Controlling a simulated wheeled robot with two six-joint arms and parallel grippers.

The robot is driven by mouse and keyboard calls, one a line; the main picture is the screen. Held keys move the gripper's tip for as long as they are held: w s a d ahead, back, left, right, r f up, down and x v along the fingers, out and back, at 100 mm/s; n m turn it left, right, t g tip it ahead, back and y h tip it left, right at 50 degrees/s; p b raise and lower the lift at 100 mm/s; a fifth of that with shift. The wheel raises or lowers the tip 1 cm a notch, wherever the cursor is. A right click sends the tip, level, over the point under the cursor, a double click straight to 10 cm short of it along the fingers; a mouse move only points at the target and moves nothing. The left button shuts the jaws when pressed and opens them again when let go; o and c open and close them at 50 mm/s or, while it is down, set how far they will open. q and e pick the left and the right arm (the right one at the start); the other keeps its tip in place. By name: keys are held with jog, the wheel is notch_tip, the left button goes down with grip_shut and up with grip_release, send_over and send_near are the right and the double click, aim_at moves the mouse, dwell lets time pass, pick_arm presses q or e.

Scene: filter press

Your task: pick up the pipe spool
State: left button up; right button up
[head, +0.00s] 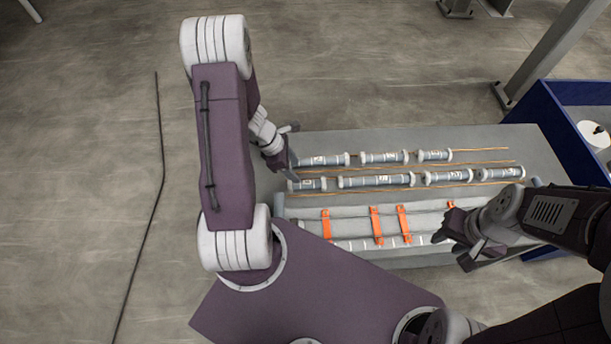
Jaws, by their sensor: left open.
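Several grey pipe spools with pale end flanges and small labels lie in two rows on a grey table (525,143). The back row includes a left spool (325,160), a middle one (384,157) and a short right one (434,155). The front row includes a long spool (375,180) and a right-hand one (498,173). My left gripper (288,153) is open at the table's left end, beside the left ends of the rows. My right gripper (453,250) is over the table's front right; its fingers are too dark to judge.
Thin copper-coloured rods (480,163) run along the rows. Orange straps (376,225) cross a pale rack at the table's front. A blue-walled bin (528,105) stands at the right, near a grey post (550,55). The floor to the left is clear except for a thin dark line.

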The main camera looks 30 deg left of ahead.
aim_at(305, 182)
pick_arm(q)
jog(key=shift+s+d+f+b, duration=0.1)
jog(key=shift+d+f+b, duration=0.35)
jog(key=shift+d, duration=0.2)
jog(key=f, duration=0.1)
jog(key=w+f, duration=0.1)
jog(key=shift+w+a+f, duration=0.1)
jog(key=shift+f, duration=0.3)
jog(key=shift+w+a+f, duration=0.1)
jog(key=shift+f, duration=0.05)
jog(key=shift+d+f+b, duration=0.15)
jog(key=shift+d+b, duration=0.05)
jog(key=shift+b, duration=0.15)
jog(key=d+f, duration=0.1)
jog(key=d+f+b, duration=0.1)
jog(key=f, duration=0.1)
jog(key=shift+d+f, duration=0.1)
jog(key=shift+f, duration=0.15)
jog(key=shift+w+f, duration=0.15)
jog(key=shift+f, duration=0.25)
jog(key=shift+r, duration=0.15)
jog(key=c, duration=0.7)
grip_shut()
pick_arm(e)
notch_tip(305, 182, down, 3)
jog(key=shift+d, duration=0.1)
